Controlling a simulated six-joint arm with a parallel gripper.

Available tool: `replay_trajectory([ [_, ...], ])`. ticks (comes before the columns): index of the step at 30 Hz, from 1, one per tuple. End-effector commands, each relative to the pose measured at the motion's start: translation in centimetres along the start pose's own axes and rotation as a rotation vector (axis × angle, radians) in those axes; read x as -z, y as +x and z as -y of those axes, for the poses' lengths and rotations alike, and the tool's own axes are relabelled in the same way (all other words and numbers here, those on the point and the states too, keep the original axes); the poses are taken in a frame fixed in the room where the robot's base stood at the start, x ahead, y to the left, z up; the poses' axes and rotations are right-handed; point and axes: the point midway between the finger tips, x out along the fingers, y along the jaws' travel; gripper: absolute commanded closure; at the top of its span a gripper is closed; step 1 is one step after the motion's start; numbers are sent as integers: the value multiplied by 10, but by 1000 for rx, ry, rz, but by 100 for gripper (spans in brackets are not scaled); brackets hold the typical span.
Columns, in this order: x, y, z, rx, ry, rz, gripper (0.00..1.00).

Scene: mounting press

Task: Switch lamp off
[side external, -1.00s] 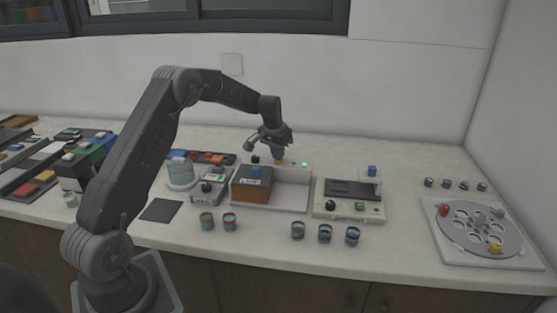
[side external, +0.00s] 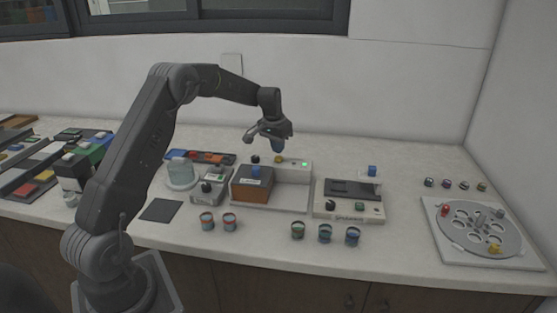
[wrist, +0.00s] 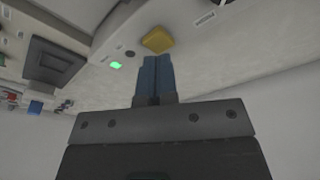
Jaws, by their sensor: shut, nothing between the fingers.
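A small green light (side external: 305,163) glows on the top rear ledge of the white press unit (side external: 297,176). It also shows lit in the wrist view (wrist: 115,65), beside a small dark round spot. A yellow button or knob (wrist: 158,40) sits on the same ledge; in the side view it shows just below my fingers (side external: 279,160). My gripper (side external: 278,149) is shut and empty, its blue fingers pointing down a little above the yellow piece, apart from it. In the wrist view the closed fingertips (wrist: 153,58) lie just under the yellow piece. I cannot tell which part is the lamp.
A black knob (side external: 255,159) stands left of the yellow piece. A control box (side external: 348,205), several cups and a round carousel (side external: 480,222) stand to the right.

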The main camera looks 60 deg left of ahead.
Motion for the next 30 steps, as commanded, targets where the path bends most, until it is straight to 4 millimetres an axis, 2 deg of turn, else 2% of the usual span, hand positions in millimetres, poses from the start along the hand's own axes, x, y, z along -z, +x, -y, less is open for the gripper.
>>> replay_trajectory([
  [5,2,-7,0,0,0,-2,100],
  [18,10,-46,0,1,0,-2,100],
  [30,10,-50,-1,0,1,-2,100],
])
